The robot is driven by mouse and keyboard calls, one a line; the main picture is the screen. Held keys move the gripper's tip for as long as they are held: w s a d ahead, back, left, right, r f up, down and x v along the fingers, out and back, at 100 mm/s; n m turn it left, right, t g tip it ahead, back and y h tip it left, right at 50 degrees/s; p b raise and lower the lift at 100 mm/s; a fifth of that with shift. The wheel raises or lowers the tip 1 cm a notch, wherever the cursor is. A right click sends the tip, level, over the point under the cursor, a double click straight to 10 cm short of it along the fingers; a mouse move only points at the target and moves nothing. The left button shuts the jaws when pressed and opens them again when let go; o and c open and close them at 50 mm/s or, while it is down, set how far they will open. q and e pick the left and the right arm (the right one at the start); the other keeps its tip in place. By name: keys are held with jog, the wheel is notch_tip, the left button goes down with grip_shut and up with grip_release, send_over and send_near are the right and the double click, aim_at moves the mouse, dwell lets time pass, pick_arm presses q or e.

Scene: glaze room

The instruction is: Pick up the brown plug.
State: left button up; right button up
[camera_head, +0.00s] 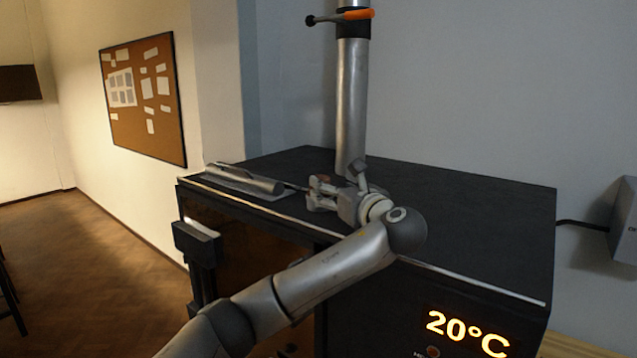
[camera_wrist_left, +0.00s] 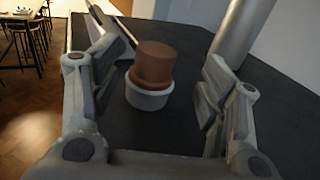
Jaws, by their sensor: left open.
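The brown plug (camera_wrist_left: 154,64) shows in the left wrist view as an upright brown cylinder with a wider lower part. Its base sits in a pale grey round collar (camera_wrist_left: 149,98) on the dark kiln top. My left gripper (camera_head: 316,193) is open and low over the kiln top in the head view. In the left wrist view its two fingers stand on either side of the plug, with a gap on both sides. In the head view the plug is mostly or wholly hidden by the gripper. My right gripper is not in view.
The black kiln (camera_head: 470,215) has a 20°C display on its front. A metal pipe (camera_head: 352,95) with an orange-handled lever (camera_head: 345,16) rises close behind my gripper. A grey cylindrical object (camera_head: 245,180) lies along the kiln's left edge. The kiln top's right side is clear.

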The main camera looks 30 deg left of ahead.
aim_at(322, 179)
pick_arm(q)
jog(key=shift+w+a, duration=0.25)
jog(key=shift+a, duration=0.3)
jog(key=p+x, duration=0.4)
jog(key=shift+a+r, duration=0.2)
jog(key=shift+a, duration=0.1)
jog(key=shift+w+a+f, duration=0.2)
jog(key=shift+w+a, duration=0.1)
jog(key=shift+a, duration=0.15)
jog(key=c, duration=1.2)
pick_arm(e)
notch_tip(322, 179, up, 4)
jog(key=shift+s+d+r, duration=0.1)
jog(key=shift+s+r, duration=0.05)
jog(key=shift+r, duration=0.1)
pick_arm(q)
jog(key=shift+o, duration=0.2)
jog(key=shift+r, duration=0.1)
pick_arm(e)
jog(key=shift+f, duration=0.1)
